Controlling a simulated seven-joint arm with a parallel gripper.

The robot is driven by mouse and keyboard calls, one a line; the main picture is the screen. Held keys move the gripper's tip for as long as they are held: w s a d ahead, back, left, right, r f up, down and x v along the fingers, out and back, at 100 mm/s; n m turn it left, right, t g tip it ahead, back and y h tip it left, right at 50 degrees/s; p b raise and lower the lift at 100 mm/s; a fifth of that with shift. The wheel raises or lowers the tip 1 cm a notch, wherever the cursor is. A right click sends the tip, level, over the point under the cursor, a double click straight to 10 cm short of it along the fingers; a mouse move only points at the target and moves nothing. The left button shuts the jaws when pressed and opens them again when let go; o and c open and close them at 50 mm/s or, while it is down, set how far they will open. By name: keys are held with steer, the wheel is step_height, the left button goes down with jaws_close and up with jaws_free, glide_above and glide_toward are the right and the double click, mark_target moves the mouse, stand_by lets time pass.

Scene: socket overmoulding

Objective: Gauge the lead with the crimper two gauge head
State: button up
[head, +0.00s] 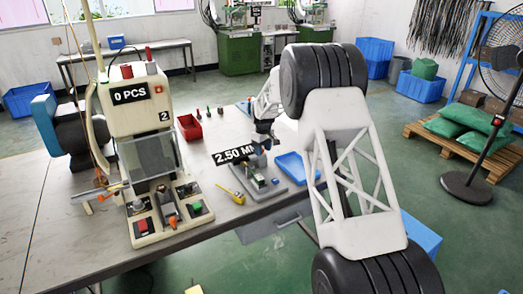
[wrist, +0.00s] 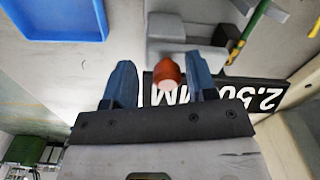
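The crimper (head: 140,120) stands on the table at left in the head view, with a plate marked 2 and a sign reading 0 PCS. The gauge (head: 262,182) is a small device on a grey base, right of the crimper. A black sign (head: 234,155) beside it reads 2.50 MM, and the sign shows upside down in the wrist view (wrist: 225,92). My gripper (wrist: 160,66) is at the gauge, its two blue fingers apart. An orange-brown, pink-ended piece (wrist: 168,74) shows between them with gaps on both sides. I cannot tell whether it is the lead.
A blue tray (head: 291,166) lies right of the gauge and shows at upper left in the wrist view (wrist: 62,20). A red bin (head: 190,127) stands behind, and a yellow tool (head: 237,197) lies in front of the gauge. The table's front edge is close by.

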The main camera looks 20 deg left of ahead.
steer(key=shift+a, duration=0.1)
steer(key=shift+r, duration=3.9)
